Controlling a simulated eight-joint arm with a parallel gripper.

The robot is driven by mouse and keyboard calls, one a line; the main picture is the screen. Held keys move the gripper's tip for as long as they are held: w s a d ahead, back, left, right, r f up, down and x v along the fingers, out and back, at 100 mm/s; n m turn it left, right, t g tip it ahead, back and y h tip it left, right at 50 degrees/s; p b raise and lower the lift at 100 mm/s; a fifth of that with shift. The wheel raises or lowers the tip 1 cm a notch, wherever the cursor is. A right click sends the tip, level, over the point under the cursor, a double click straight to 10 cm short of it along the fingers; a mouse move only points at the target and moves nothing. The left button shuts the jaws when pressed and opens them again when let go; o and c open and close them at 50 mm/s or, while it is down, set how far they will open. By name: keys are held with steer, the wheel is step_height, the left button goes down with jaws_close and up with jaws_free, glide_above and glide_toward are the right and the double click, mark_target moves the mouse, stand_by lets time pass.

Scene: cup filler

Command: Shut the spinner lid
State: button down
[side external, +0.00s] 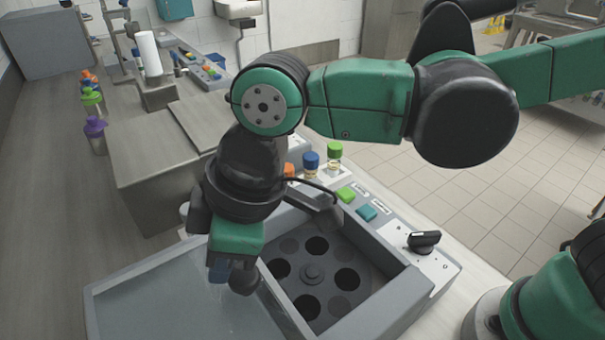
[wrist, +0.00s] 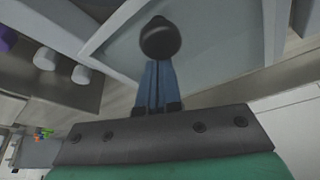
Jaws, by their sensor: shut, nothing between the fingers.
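The spinner (side external: 415,300) is a grey box with a dark round rotor (side external: 312,277) with several holes, which is exposed. Its lid (side external: 165,300), a flat grey-blue panel, lies off to the left of the rotor, so the opening is uncovered. A dark knob (side external: 243,278) stands at the lid's right side; it also shows in the wrist view (wrist: 160,38). My gripper (side external: 218,272) points down just left of the knob with its blue fingers shut and empty. In the wrist view the fingertips (wrist: 158,65) are right at the knob; whether they touch cannot be told.
A control strip with a green button (side external: 346,194), a teal button (side external: 367,213) and a black dial (side external: 423,241) runs along the spinner's right side. Small vials with blue (side external: 311,162) and green (side external: 334,152) caps stand behind it. A metal box (side external: 160,150) stands behind the lid.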

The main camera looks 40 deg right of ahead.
steer(key=d, duration=1.4)
steer(key=shift+d, duration=0.15)
step_height(320, 180, up, 10)
steer(key=d+f+m+t+h, duration=0.1)
steer(key=d+f+m, duration=0.2)
steer(key=d+m, duration=0.1)
steer(key=w+d+f+m+t+h, duration=0.1)
steer(key=d+f+m+t, duration=0.1)
steer(key=d+f+m, duration=0.2)
steer(key=w+d+f+m+t+h, duration=0.1)
steer(key=d+f+m+t, duration=0.1)
steer(key=d+f+m, duration=0.1)
steer(key=shift+w+d+f+m+h, duration=0.25)
steer(key=shift+d+f+m+h, duration=0.1)
steer(key=shift+d+m, duration=0.3)
